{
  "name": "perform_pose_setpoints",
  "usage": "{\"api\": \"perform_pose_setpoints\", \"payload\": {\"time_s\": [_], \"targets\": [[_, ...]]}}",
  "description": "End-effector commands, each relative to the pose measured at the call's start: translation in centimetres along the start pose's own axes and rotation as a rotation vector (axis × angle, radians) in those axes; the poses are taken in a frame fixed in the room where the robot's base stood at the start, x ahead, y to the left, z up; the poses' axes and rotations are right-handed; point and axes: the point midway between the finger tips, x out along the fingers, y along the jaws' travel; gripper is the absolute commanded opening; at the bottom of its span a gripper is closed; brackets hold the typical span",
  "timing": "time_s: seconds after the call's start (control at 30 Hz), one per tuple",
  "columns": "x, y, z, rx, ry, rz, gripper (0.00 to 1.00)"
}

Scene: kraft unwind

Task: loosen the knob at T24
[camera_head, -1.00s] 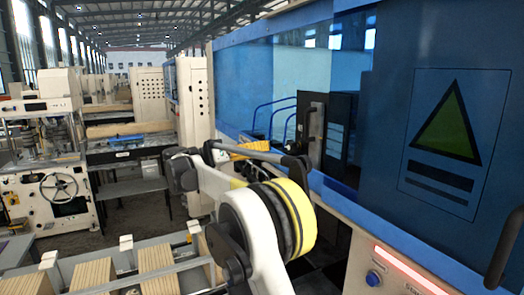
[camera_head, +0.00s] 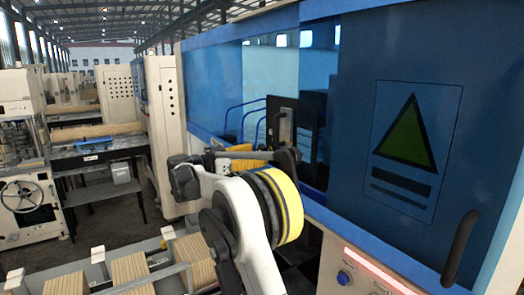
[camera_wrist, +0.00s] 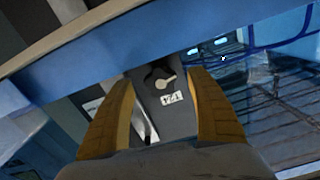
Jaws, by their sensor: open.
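My gripper (camera_wrist: 162,78) is open, with one yellow finger on each side of the knob in the picture. I see no contact, and the depth between fingertips and knob cannot be told. In the head view my gripper's yellow fingers (camera_head: 246,163) show partly behind my arm, near the machine's opening. The knob cannot be made out there.
The blue machine's sliding door (camera_head: 408,140) fills the right, with a dark handle (camera_head: 460,247). A blue edge (camera_wrist: 110,55) crosses the wrist view above the fingers. Blue hoses (camera_head: 250,112) hang inside the machine. A tray of wooden blocks (camera_head: 133,268) stands at lower left.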

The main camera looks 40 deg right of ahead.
Motion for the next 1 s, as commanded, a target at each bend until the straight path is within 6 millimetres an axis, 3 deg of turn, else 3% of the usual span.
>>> {"api": "perform_pose_setpoints", "payload": {"time_s": [0.2, 0.53, 0.7, 0.73, 0.87, 1.0], "targets": [[2.5, 0.0, -0.1, -0.001, 0.000, 0.000, 0.66], [2.9, 0.0, 0.1, -0.001, 0.000, 0.000, 0.66], [2.8, 0.0, 0.0, -0.001, 0.000, 0.000, 0.15], [2.8, 0.0, 0.0, -0.001, 0.000, 0.000, 0.11], [2.8, 0.0, 0.1, -0.016, 0.000, 0.000, 0.10], [2.8, 0.1, 0.4, -0.139, 0.000, 0.000, 0.10]]}}
